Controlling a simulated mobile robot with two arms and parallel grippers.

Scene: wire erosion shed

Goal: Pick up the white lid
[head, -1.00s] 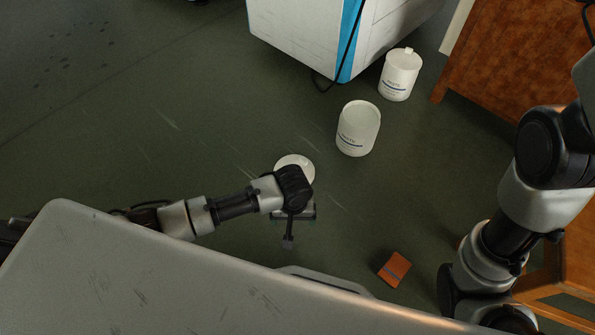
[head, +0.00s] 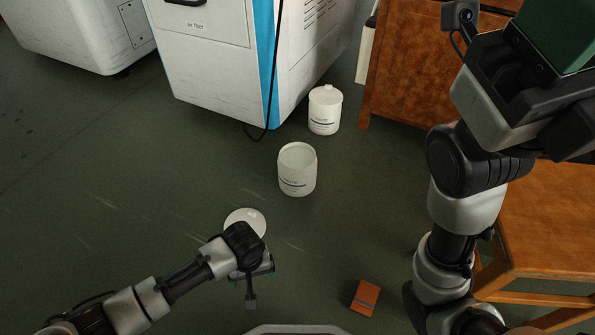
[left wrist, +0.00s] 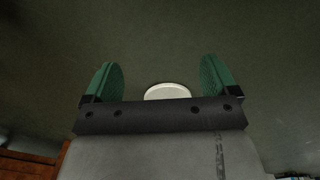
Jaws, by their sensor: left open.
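The white lid (head: 245,218) is a round disc lying flat on the dark green floor. My left arm's wrist covers its lower edge in the head view. My left gripper (head: 251,272) is open and empty, pointing down, and appears just to the near side of the lid. In the left wrist view the lid (left wrist: 167,91) shows between the two green finger pads (left wrist: 160,78), beyond the gripper's bar, which hides its lower part. The lid is apart from the fingers. My right arm rises at the right; a dark green part shows at its end, and its jaw state is unclear.
An open white tub (head: 297,172) stands beyond the lid, and a lidded white tub (head: 325,108) stands behind it by a white and blue cabinet (head: 225,75). An orange-brown box (head: 365,297) lies on the floor. Wooden furniture (head: 400,75) is at right. Floor left of the lid is clear.

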